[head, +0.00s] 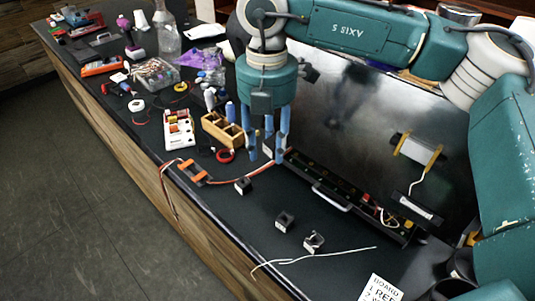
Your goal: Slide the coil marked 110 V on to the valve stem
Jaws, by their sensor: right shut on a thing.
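My right gripper (266,152) points down over the bench, its blue fingers just left of the brewer's open black tray (345,192). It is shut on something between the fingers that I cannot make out. Small dark blocks that look like coils lie on the bench: one (243,186) below the gripper, one (285,221) nearer the front, and one with a pale metal bracket (313,241) beside it. No voltage marking is readable. I cannot pick out the valve stem with certainty. My left gripper is not in view.
A wooden box (222,129) and red ring (226,156) are left of the gripper. An orange part with wires (193,171) lies near the front edge. A large dark panel (365,130) stands behind the tray. A white wire (315,258) crosses the clearer front bench.

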